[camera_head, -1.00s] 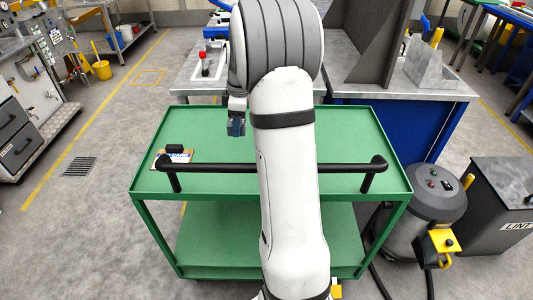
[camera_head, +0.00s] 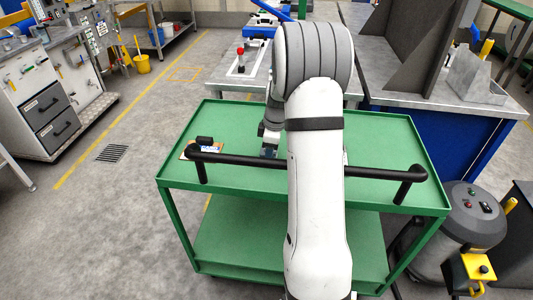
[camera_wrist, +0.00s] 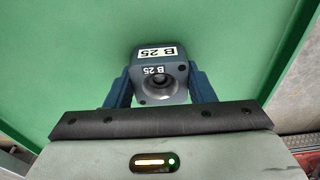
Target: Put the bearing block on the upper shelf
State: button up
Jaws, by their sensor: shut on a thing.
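The bearing block (camera_wrist: 152,83) is a blue-grey block with a round bore and white "B 25" labels. In the wrist view it sits between the two blue fingers of my gripper (camera_wrist: 160,90), which is shut on it. Green sheet surface fills the picture behind the block. In the head view my gripper (camera_head: 269,146) is low over the left-middle part of the green cart's upper shelf (camera_head: 235,118), just behind the black handle bar. The block is mostly hidden there by my arm and the bar. I cannot tell whether it touches the shelf.
The black handle bar (camera_head: 250,163) runs along the near side. The lower shelf (camera_head: 245,240) looks empty where visible. A grey canister (camera_head: 465,225) stands right of the cart.

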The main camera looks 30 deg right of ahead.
jog(key=shift+f, duration=0.25)
jog(key=shift+f, duration=0.1)
jog(key=shift+f, duration=0.15)
jog(key=o, duration=1.3)
jog(key=shift+o, duration=0.2)
notch_tip(320, 180, up, 12)
jog(key=d, duration=0.1)
jog(key=shift+s+r, duration=0.2)
jog(key=shift+s, duration=0.25)
jog(key=shift+d, duration=0.1)
